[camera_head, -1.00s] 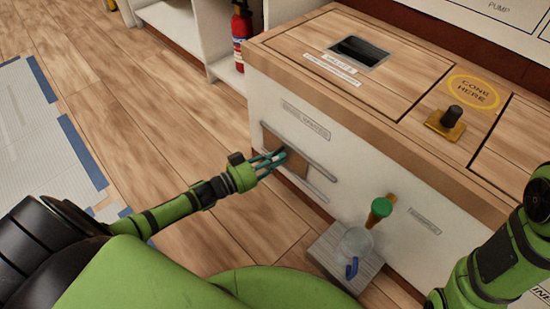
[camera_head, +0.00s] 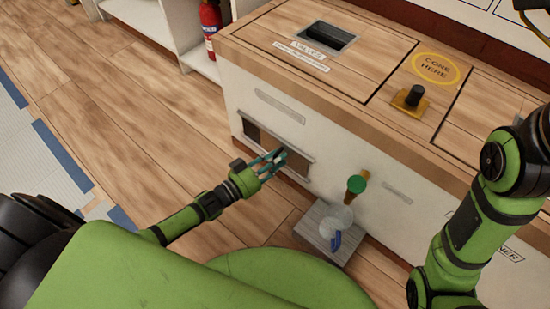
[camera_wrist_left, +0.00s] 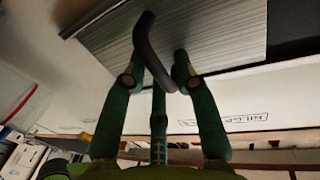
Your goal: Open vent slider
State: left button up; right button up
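The vent (camera_head: 250,131) is a brown opening between two grey rails in the cabinet's white front. In the head view the opening shows at the left of the rails. The slider panel (camera_head: 301,166) is at the right, partly hidden by my left gripper (camera_head: 281,160). In the left wrist view the slider is a grey ribbed plate (camera_wrist_left: 220,30) with a dark curved handle (camera_wrist_left: 145,45). The fingers of my left gripper (camera_wrist_left: 157,75) stand apart on both sides of the handle. I cannot tell how firmly they touch it. My right gripper is out of view.
The cabinet's wooden top (camera_head: 285,30) has a square recess and a black knob (camera_head: 414,95). A red extinguisher (camera_head: 210,22) stands behind.

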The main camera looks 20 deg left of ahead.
pick_arm(q)
jog(key=v, duration=1.2)
jog(key=shift+a, duration=0.1)
